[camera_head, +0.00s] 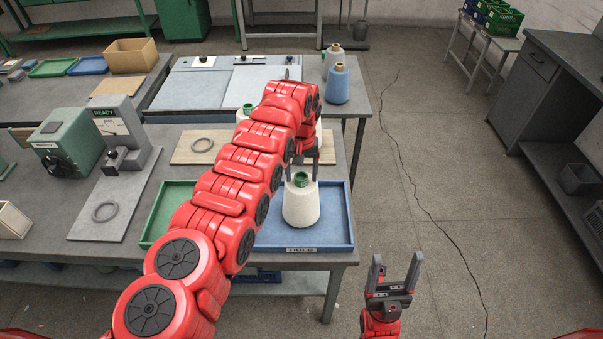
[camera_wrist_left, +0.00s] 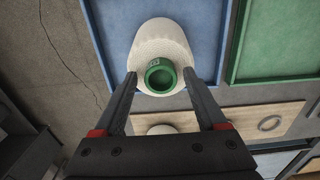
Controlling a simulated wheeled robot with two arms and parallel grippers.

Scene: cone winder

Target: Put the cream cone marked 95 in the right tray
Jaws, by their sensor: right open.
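A cream cone (camera_head: 301,205) with a green tube top stands upright in the blue tray (camera_head: 349,215) labelled HOLD, the right one of two trays. The left wrist view shows the cone (camera_wrist_left: 160,38) from above; a small mark on its green tube is too small to read. My left gripper (camera_head: 302,168) is above the cone, its open fingers on either side of the green top and apart from it. The left wrist view shows these fingers (camera_wrist_left: 159,73) too. My right gripper (camera_head: 395,272) is open and empty, right of the table.
The green tray (camera_head: 151,225) is left of the blue one, partly hidden by my left arm.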

